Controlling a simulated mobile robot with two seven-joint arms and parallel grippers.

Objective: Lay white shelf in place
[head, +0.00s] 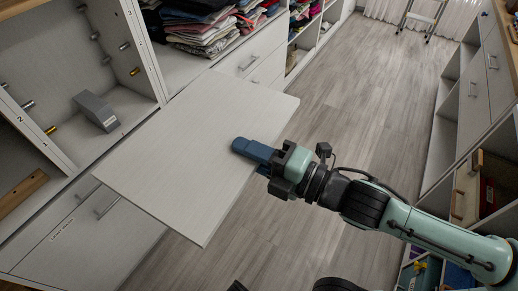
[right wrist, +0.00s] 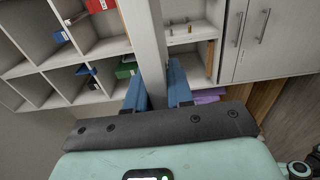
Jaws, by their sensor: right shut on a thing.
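The white shelf (head: 185,145) is a flat pale board, held out in front of the cubby unit at the left of the head view. My right gripper (head: 245,150) is shut on its right-hand edge, one blue finger on top. In the right wrist view the board (right wrist: 147,45) shows edge-on between the two blue fingers. The open cubby (head: 60,50) has metal and brass pegs (head: 28,105) on its side walls. The board's left part lies in front of the cubby's lower edge; I cannot tell whether they touch. My left gripper is not in view.
A grey wedge-shaped block (head: 97,110) stands inside the cubby. Folded clothes (head: 205,30) fill the neighbouring compartment. Closed cabinet doors (head: 85,235) are below. A ladder (head: 424,15) stands far back. More cabinets (head: 485,80) line the right; wooden floor (head: 350,90) between is clear.

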